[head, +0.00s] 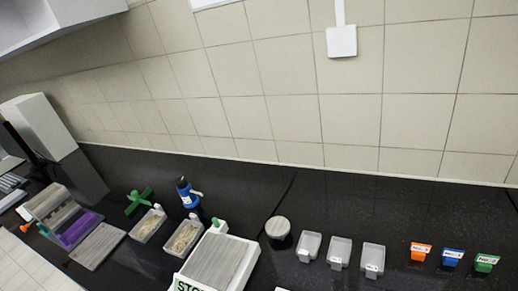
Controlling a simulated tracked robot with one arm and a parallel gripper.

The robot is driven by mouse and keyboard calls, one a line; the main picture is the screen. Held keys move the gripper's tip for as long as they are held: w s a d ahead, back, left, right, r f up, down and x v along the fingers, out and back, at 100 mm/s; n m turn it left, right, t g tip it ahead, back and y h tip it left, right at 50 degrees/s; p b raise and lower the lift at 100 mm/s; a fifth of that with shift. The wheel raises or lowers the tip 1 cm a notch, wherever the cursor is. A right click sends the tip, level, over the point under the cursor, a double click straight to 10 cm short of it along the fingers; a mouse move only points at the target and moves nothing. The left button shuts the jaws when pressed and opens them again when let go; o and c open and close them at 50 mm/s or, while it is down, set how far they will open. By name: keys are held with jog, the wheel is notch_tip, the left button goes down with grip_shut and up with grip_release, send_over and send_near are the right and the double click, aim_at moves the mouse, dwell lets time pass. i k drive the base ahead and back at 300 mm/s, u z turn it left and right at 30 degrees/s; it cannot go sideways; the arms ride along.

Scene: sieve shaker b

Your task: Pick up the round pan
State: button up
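A round grey-topped item (278,228), which looks like the round pan, sits on the black counter near the middle of the picture. Its top is a flat disc and its side looks dark. It stands between a white device with a grey top plate (222,262) and a row of pale trays. My gripper does not show in this view, so its place relative to the pan cannot be told.
Pale trays (339,252) stand right of the pan, then orange (420,251), blue (452,256) and green (487,262) labelled bins. Left are two trays of grains (183,237), a blue-and-black bottle-like item (188,195) and a green cross-shaped knob (138,201). A tiled wall (290,90) closes the back.

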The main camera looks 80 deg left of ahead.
aim_at(277, 228)
jog(key=u, duration=3.05)
jog(key=k, duration=1.1)
jog(key=z, duration=1.05)
jog(key=i, duration=1.2)
jog(key=u, duration=0.1)
